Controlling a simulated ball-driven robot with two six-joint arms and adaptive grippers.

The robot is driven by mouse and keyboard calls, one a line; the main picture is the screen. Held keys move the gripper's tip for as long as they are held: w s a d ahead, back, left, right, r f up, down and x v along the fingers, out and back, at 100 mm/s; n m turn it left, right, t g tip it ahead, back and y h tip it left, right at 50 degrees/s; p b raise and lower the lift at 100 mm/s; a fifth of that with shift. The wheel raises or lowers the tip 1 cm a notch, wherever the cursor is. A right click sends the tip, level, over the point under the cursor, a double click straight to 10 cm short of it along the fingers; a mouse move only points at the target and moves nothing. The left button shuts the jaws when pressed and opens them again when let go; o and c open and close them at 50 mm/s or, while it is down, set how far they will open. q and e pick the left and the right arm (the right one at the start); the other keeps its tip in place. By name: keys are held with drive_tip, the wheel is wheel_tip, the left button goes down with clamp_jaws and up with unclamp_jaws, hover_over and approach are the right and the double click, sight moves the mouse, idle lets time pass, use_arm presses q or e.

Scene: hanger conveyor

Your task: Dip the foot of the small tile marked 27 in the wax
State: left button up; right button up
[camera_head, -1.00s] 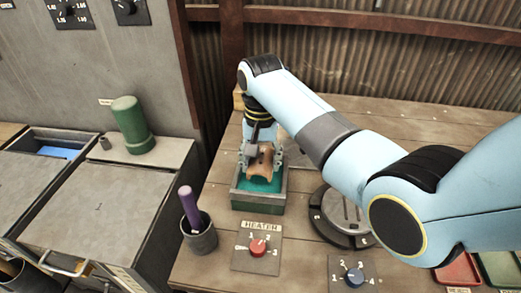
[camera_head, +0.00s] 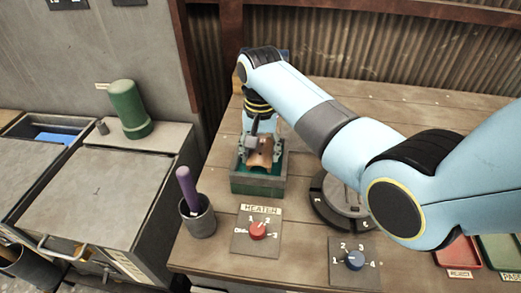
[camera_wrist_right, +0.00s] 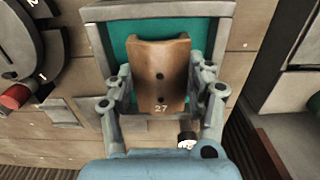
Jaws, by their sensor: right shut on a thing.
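The small tile marked 27 (camera_wrist_right: 159,75) is brown and curved, with two dark holes; it also shows in the head view (camera_head: 259,152). My right gripper (camera_head: 262,148) is shut on it, with a finger on each side in the right wrist view (camera_wrist_right: 162,98). The tile is over the grey wax tray (camera_head: 257,186), which holds teal wax (camera_wrist_right: 118,45). I cannot tell whether the tile's foot touches the wax. My left gripper is not in view.
A round dark plate (camera_head: 333,210) is right of the tray, partly behind my arm. Red (camera_head: 457,252) and green trays lie at right.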

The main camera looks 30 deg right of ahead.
drive_tip(key=shift+f+b, duration=0.3)
drive_tip(key=shift+f, duration=0.4)
idle(0.5)
drive_tip(key=shift+r, duration=0.2)
idle(1.0)
drive_tip(key=shift+r+p, duration=1.1)
drive_tip(key=shift+r, duration=0.2)
drive_tip(key=shift+r, duration=0.1)
idle(0.4)
drive_tip(key=shift+r, duration=2.4)
drive_tip(key=shift+s+f, duration=0.1)
